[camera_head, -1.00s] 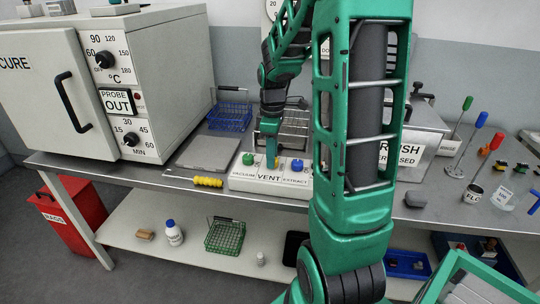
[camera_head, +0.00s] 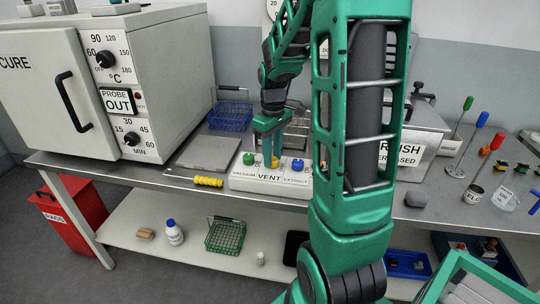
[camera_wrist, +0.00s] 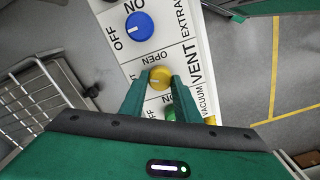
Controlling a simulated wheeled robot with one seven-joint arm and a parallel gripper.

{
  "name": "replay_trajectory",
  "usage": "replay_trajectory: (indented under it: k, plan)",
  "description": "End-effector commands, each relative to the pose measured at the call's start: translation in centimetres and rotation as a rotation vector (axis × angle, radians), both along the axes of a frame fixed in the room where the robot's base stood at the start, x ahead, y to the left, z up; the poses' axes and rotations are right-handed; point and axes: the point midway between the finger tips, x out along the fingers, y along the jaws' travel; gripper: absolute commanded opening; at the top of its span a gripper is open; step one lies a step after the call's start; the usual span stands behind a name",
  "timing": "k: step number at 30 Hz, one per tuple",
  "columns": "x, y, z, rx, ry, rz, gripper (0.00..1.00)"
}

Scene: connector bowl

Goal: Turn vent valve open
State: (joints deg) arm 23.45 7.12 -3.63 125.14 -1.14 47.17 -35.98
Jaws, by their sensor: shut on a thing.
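The yellow vent valve knob (camera_wrist: 160,76) sits in the middle of the white valve panel (camera_wrist: 178,50), at the VENT label. In the wrist view OPEN is printed beside it, and another label is partly hidden by a finger. A pale mark shows on the knob's face; I cannot tell its exact setting. My gripper (camera_wrist: 159,86) is shut on the knob, one finger on each side. In the head view my gripper (camera_head: 268,148) points down at the panel, and the yellow knob (camera_head: 275,162) shows partly beside a finger.
A blue knob (camera_head: 297,165) and a green knob (camera_head: 249,158) flank the vent knob. A yellow ribbed object (camera_head: 208,181) lies left of the panel. A wire rack (camera_head: 296,128) stands behind my gripper, a blue basket (camera_head: 231,115) farther back, and the oven (camera_head: 165,80) at left.

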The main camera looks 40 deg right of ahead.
Motion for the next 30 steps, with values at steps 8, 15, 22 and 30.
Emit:
replay_trajectory:
  k: [8,15,22,30]
  plan:
    - [0.20,-0.12,0.17,-0.003,-0.006,-0.263,0.07]
    - [0.24,-0.07,0.18,-0.003,-0.007,-0.490,0.07]
    - [0.26,-0.04,0.19,-0.001,-0.008,-0.703,0.07]
    - [0.30,0.03,0.20,-0.001,-0.007,-0.911,0.07]
